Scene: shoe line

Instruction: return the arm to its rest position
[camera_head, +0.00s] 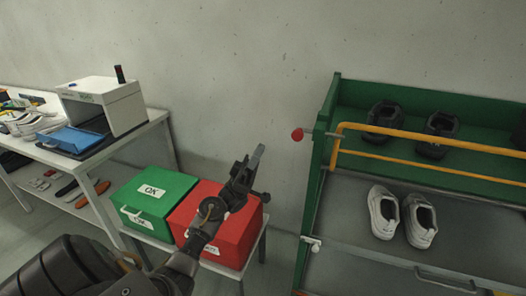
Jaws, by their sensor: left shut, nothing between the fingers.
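My left arm comes in from the lower left of the head view. Its gripper (256,163) is raised in front of the red box (237,236), and its fingers are shut with nothing between them. The gripper covers part of the red box's top. My right gripper does not show.
A green box (148,203) marked OK stands beside the red box on a low stand. At the left, a table (150,122) holds a white machine (110,100) and a blue tray (70,138). At the right, a green rack (318,190) with a yellow rail holds black shoes (384,117) and white shoes (418,222).

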